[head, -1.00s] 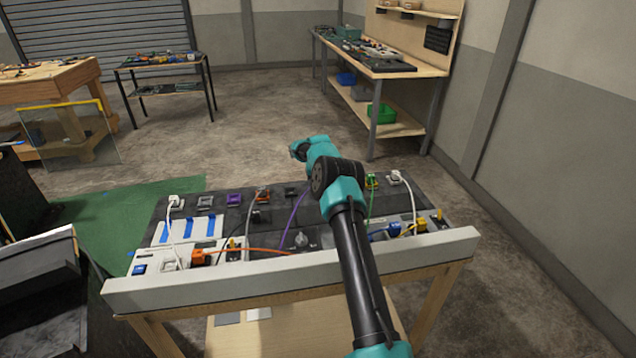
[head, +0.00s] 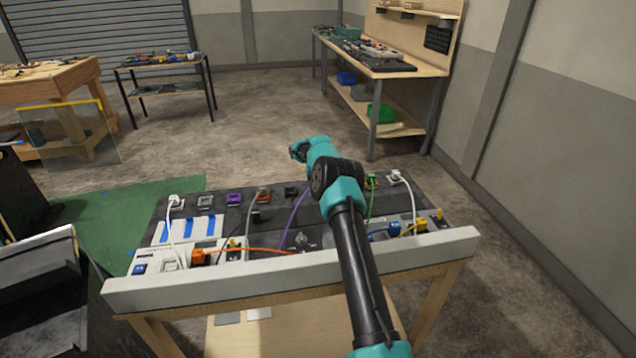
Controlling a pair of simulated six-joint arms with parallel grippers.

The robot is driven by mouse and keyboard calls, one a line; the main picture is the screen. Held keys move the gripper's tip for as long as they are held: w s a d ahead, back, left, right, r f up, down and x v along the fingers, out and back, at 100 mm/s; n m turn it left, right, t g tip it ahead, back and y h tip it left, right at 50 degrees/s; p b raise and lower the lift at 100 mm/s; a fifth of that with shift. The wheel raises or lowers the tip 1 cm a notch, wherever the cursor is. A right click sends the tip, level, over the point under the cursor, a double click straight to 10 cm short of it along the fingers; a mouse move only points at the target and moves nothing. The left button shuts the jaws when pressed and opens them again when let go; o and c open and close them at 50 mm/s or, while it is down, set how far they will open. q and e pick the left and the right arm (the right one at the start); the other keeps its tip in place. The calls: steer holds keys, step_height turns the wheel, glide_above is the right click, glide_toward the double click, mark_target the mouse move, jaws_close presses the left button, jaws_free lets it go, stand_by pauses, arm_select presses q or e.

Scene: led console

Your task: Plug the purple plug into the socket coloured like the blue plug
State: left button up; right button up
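A purple cable (head: 294,215) rises across the dark console (head: 330,232) and passes behind an arm of mine; its purple plug is not seen. A blue plug (head: 394,229) with a blue cable lies at the console's right front. A purple-coloured socket (head: 235,198) is in the back row. I cannot make out a blue socket; my arm covers part of that row. This arm comes from the bottom, right of centre, and reaches over the console. My other gripper is not in the picture.
White plugs sit at the back left (head: 174,200) and back right (head: 396,177), a green plug (head: 371,182) near the latter. An orange plug (head: 199,257) with an orange cable is at the left front. A pale raised rail (head: 200,283) runs along the front edge.

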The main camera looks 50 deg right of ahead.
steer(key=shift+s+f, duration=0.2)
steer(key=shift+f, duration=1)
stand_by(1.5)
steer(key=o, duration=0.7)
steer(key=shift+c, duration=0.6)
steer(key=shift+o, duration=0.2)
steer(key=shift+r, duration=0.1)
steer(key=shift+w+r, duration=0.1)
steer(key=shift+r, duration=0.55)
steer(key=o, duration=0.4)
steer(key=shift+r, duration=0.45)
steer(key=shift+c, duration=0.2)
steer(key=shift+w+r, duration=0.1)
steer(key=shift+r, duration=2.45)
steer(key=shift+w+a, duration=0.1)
